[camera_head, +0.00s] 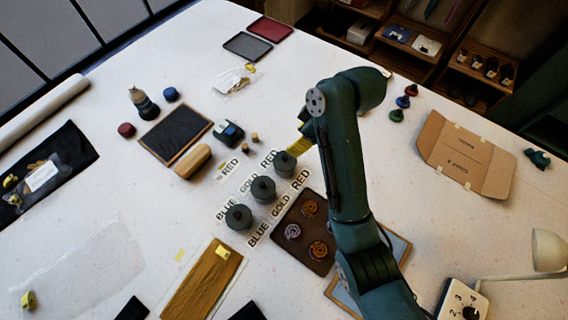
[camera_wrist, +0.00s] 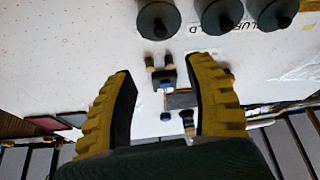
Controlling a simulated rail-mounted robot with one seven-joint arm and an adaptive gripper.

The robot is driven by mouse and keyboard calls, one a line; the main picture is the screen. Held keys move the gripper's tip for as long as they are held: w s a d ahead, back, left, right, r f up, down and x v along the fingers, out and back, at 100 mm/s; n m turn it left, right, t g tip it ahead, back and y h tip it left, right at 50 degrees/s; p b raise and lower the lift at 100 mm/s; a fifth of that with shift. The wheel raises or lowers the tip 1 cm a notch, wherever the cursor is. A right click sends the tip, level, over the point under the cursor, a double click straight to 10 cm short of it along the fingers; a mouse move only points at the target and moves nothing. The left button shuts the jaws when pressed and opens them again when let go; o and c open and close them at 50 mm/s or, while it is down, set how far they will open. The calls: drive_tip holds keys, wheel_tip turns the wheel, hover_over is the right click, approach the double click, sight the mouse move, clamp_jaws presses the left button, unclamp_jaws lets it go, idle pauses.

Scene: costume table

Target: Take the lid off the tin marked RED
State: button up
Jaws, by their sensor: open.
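Three dark green tins with knobbed lids stand in a diagonal row in the head view. The tin between two RED labels (camera_head: 285,163) is at the upper right end; its lid is on. The tin by GOLD (camera_head: 263,190) is in the middle and the tin by BLUE (camera_head: 238,217) at the lower left. In the wrist view the tins line the top edge; the leftmost (camera_wrist: 158,20), nearest two small wooden pegs, appears to be the RED one. My gripper (camera_wrist: 162,68) is open and empty, its yellow fingers apart from the tins. In the head view my arm hides most of it.
A brown tray with several swirled discs (camera_head: 318,262) lies right of the tins, partly behind my arm. Wooden pegs (camera_head: 254,138), a blue-topped device (camera_head: 228,132) and a slate board (camera_head: 175,134) lie beyond. A cardboard sheet (camera_head: 466,155) lies at the right.

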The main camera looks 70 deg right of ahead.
drive_tip(key=b, duration=0.2)
hover_over(286, 157)
drive_tip(key=s, duration=0.1)
drive_tip(key=f, duration=0.5)
drive_tip(key=shift+s+d+f, duration=0.15)
drive_tip(key=shift+s+f, duration=0.05)
drive_tip(key=x, duration=0.3)
drive_tip(key=s+b+x, duration=0.1)
drive_tip(key=x, duration=0.1)
drive_tip(key=shift+w+a+f, duration=0.2)
drive_tip(key=shift+a+f, duration=0.15)
drive_tip(key=shift+f, duration=0.1)
drive_tip(key=shift+w+d+f, duration=0.15)
drive_tip(key=shift+w+f, duration=0.05)
drive_tip(key=shift+f, duration=0.05)
clamp_jaws()
